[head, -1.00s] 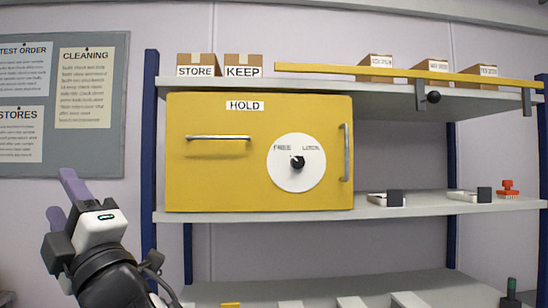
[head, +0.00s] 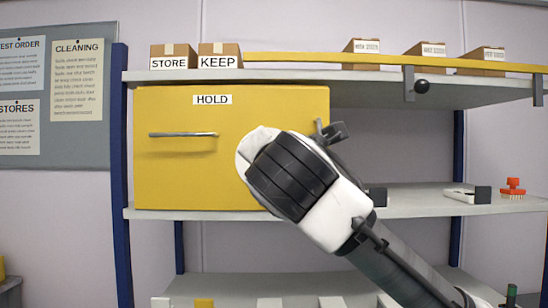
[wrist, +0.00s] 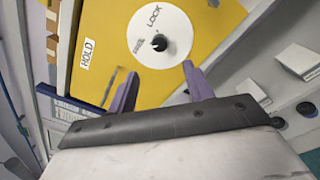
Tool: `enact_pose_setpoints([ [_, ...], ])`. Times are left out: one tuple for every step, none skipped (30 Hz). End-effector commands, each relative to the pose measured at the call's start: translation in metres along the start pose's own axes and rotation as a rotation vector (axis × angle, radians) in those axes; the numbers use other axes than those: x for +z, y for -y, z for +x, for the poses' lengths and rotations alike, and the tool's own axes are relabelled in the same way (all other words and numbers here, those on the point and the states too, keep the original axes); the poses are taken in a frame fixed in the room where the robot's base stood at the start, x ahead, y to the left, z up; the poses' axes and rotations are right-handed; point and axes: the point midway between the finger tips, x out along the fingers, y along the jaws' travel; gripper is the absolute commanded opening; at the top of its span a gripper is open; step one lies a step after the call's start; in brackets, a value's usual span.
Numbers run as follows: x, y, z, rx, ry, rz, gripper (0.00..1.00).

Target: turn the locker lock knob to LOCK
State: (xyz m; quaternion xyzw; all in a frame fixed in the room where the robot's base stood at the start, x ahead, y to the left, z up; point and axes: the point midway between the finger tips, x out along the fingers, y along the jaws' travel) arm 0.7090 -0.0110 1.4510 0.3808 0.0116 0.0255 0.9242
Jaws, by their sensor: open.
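The yellow locker (head: 175,180), labelled HOLD, sits on the shelf. Its round white dial (wrist: 178,28) carries a small black knob (wrist: 159,43) at its centre, with LOCK and FREE printed around it. In the head view my arm covers the knob and most of the dial, leaving a sliver of the dial's left edge. In the wrist view my gripper (wrist: 160,70) is open and empty, its two purple fingers spread below the knob and apart from it. I cannot tell clearly which word the knob points to.
A horizontal bar handle (head: 183,134) stands out from the locker's front. STORE (head: 173,57) and KEEP (head: 218,56) boxes sit on the shelf above. A yellow rail (head: 390,60) runs along that upper shelf. A red stamp-like item (head: 513,187) stands at the shelf's right.

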Motion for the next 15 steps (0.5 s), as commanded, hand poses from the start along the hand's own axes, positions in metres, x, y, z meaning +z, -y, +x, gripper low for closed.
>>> enact_pose_setpoints([
  [0.002,-0.002,0.009,-0.002,-0.001,0.001,0.51],
  [0.002,-0.002,0.014,-0.002,-0.002,0.001,0.51],
  [0.002,-0.002,0.022,-0.002,-0.002,0.002,0.51],
  [0.003,-0.003,0.029,-0.002,-0.002,0.002,0.51],
  [0.003,-0.003,0.035,-0.001,-0.002,0.003,0.51],
  [0.002,-0.003,0.044,-0.001,-0.003,0.002,0.51],
  [0.003,-0.003,0.051,0.000,-0.002,0.004,0.51],
  [0.003,-0.003,0.058,-0.001,-0.002,0.004,0.51],
  [0.003,-0.003,0.066,0.000,-0.002,0.004,0.51],
  [0.002,-0.003,0.072,-0.001,-0.001,0.003,0.51],
  [0.002,-0.003,0.078,0.001,-0.002,0.003,0.51],
  [0.002,-0.003,0.086,0.000,-0.002,0.004,0.51],
  [0.002,-0.003,0.091,0.000,-0.002,0.003,0.51],
  [0.002,-0.003,0.096,0.001,-0.001,0.003,0.51],
  [0.002,-0.003,0.102,0.000,-0.001,0.003,0.51],
])
